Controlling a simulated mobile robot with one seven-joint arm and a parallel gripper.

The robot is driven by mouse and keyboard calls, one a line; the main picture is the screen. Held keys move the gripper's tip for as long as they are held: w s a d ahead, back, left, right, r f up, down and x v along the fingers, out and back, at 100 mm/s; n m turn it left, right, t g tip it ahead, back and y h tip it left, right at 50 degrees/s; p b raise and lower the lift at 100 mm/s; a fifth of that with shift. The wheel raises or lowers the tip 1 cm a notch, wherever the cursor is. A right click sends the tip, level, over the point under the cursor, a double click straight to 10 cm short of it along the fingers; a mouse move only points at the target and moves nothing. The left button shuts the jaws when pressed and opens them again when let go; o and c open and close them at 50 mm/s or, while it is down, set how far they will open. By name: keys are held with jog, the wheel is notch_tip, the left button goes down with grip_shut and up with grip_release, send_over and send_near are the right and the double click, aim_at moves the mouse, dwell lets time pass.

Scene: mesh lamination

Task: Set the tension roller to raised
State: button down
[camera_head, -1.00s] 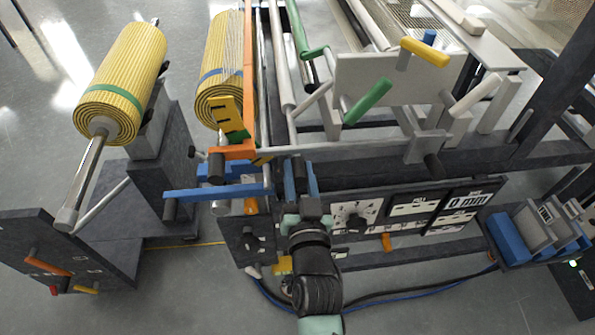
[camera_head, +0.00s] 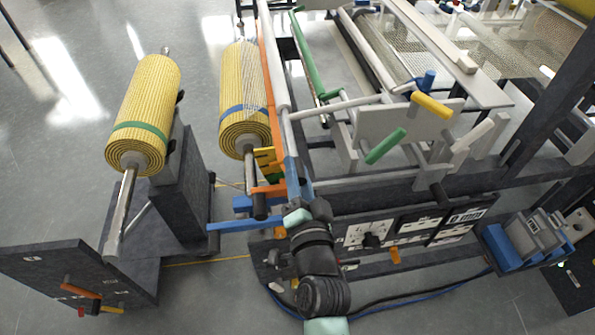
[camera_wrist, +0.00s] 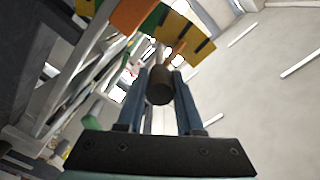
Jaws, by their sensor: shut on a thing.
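My gripper (camera_head: 292,172) is beside the orange end bracket (camera_head: 268,189) at the left end of the machine frame. In the wrist view, its blue fingers (camera_wrist: 162,90) are shut on a dark round handle grip (camera_wrist: 160,85). Behind the grip are an orange part (camera_wrist: 135,14) and a yellow scale with black marks (camera_wrist: 188,38). The same scale (camera_head: 264,158) shows in the head view above the bracket. My gripper hides the held grip there. I cannot tell which roller the grip belongs to, or its raised or lowered setting.
Two yellow mesh rolls (camera_head: 145,105) (camera_head: 240,95) stand at the left. A blue bar (camera_head: 240,225) juts left, below the bracket. Green (camera_head: 385,146), yellow (camera_head: 431,105) and white (camera_head: 474,135) handles stand to the right.

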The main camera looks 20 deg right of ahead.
jog(key=shift+m, duration=0.6)
jog(key=r, duration=0.1)
jog(key=r+p, duration=0.1)
jog(key=r, duration=0.2)
jog(key=shift+w+a+p, duration=0.15)
jog(key=shift+a+p, duration=0.15)
jog(key=shift+p, duration=0.1)
jog(key=c, duration=0.6)
grip_release()
jog(key=shift+f, duration=0.2)
jog(key=shift+d+f, duration=0.1)
jog(key=shift+s+f, duration=0.1)
jog(key=shift+s, duration=0.25)
jog(key=b+v, duration=0.2)
jog(key=v, duration=1)
jog(key=shift+s+b, duration=0.2)
jog(key=shift+b, duration=0.2)
